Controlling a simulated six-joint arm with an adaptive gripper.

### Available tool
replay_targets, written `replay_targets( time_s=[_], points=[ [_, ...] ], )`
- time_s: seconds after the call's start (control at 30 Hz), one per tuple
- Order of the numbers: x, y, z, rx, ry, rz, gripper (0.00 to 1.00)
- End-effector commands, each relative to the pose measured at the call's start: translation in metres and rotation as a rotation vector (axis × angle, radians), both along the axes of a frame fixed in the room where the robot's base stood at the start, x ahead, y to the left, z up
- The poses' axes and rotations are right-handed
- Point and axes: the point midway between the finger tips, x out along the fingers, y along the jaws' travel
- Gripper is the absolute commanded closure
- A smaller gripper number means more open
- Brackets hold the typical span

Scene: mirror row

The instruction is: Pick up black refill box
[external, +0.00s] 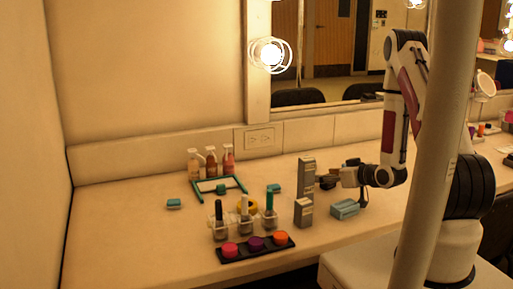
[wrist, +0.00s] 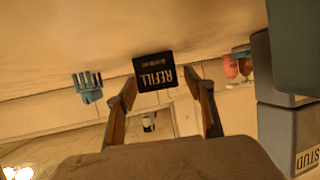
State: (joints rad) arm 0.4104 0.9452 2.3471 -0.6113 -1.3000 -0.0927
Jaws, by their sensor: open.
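The black refill box (wrist: 155,72), with REFILL lettering upside down in the wrist view, lies on the counter just beyond and between my fingertips. My gripper (wrist: 161,86) is open, one finger on each side of the box's near edge. I cannot tell whether either finger touches it. In the external view my gripper (external: 344,177) is low over the counter, right of the tall grey box. A small dark shape there (external: 327,182) looks like the refill box, partly hidden by the tall box and gripper.
The tall grey box (external: 307,170) stands close left of my gripper, with a small grey box (external: 303,213) and a light blue block (external: 344,209) in front. A teal pronged item (wrist: 88,86) shows in the wrist view. Bottles (external: 211,162) stand by the wall.

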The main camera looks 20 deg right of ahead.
Motion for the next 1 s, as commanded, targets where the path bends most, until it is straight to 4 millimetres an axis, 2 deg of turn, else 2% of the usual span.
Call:
replay_targets(
  time_s=[0.37,0.5,1.0],
  points=[
    [-0.0002,-0.0001,0.0002,-0.001,0.0,0.0,0.47],
    [-0.0002,-0.0001,0.0002,-0.001,0.0,0.0,0.83],
    [-0.0001,0.0,0.0021,-0.001,-0.001,0.0,0.83]
  ],
)
